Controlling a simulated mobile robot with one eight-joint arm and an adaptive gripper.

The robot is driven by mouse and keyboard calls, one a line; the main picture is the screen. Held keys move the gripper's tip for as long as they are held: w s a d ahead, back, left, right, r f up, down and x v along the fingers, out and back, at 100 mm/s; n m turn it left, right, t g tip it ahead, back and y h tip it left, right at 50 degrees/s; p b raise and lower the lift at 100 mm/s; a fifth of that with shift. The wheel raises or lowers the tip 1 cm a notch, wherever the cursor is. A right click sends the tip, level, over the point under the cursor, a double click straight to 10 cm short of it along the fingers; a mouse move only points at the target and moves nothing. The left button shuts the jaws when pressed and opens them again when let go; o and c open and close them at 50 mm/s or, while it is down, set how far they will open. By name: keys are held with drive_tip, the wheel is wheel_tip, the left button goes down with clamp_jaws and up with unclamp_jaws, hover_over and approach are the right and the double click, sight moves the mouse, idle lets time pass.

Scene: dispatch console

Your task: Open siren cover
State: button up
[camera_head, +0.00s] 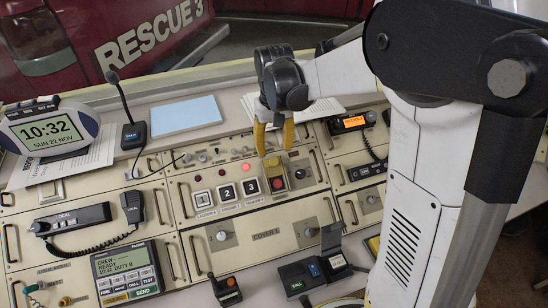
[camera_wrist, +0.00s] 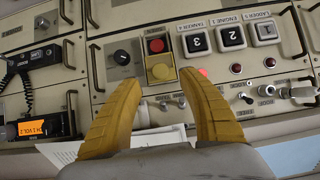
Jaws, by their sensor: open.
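A small yellow-framed unit (camera_head: 274,169) with a red button (camera_head: 277,184) sits on the cream console panel, right of the numbered buttons. My gripper (camera_head: 273,147) is open and empty, fingers pointing down just behind and above the unit. In the wrist view, the yellow fingertips of my gripper (camera_wrist: 162,83) are apart, with the unit between and beyond them.
Square buttons (camera_head: 227,192) line the panel left of the unit, and a black knob (camera_head: 300,174) is close on its right. A black microphone (camera_head: 133,131) stands at the back left. A handset (camera_head: 132,208) and keypad terminal (camera_head: 126,272) are at lower left.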

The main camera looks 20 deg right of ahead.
sight(274, 161)
wheel_tip(274, 161, up, 6)
drive_tip(key=shift+r, duration=0.25)
drive_tip(key=shift+s, duration=0.1)
drive_tip(key=s+r+t, duration=0.2)
drive_tip(key=s+t, duration=0.5)
drive_tip(key=s, duration=1.1)
idle(2.4)
